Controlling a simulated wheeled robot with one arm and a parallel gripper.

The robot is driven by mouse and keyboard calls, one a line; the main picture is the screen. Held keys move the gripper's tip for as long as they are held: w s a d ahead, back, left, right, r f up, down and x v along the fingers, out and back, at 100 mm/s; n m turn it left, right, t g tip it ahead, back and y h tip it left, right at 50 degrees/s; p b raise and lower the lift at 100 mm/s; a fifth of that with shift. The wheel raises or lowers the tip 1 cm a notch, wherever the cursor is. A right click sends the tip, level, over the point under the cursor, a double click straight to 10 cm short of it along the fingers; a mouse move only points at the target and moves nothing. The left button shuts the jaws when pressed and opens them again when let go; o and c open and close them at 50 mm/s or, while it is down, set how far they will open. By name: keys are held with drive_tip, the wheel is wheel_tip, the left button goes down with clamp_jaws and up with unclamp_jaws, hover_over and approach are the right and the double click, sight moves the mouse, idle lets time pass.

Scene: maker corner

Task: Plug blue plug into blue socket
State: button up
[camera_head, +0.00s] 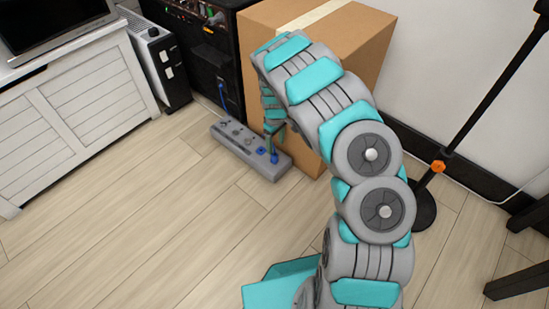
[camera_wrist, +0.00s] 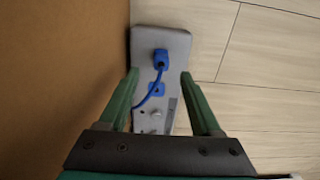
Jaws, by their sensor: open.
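A grey power strip (camera_head: 232,141) lies on the floor beside a cardboard box. The blue plug (camera_wrist: 160,57) is at the strip's far end in the wrist view, with its blue cable curving down and left. It also shows in the head view (camera_head: 274,159), at the strip's near end. The blue socket (camera_wrist: 157,90) is a blue square on the strip, apart from the plug and partly crossed by the cable. I cannot tell whether the plug rests on the strip or sits in an outlet. My gripper (camera_wrist: 159,75) is open above the strip, its fingers either side, holding nothing.
The cardboard box (camera_head: 375,45) stands close against the strip. A black cabinet (camera_head: 205,55) and a white heater (camera_head: 158,63) stand behind. A black stand (camera_head: 426,208) is at right. The wooden floor (camera_head: 130,210) at left is clear.

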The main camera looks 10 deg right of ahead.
sight(275, 154)
drive_tip(key=shift+f, duration=1.05)
wheel_tip(275, 154, down, 5)
drive_tip(key=shift+a+f+b, duration=0.15)
drive_tip(key=shift+b, duration=0.55)
drive_tip(key=shift+c, duration=0.2)
clamp_jaws()
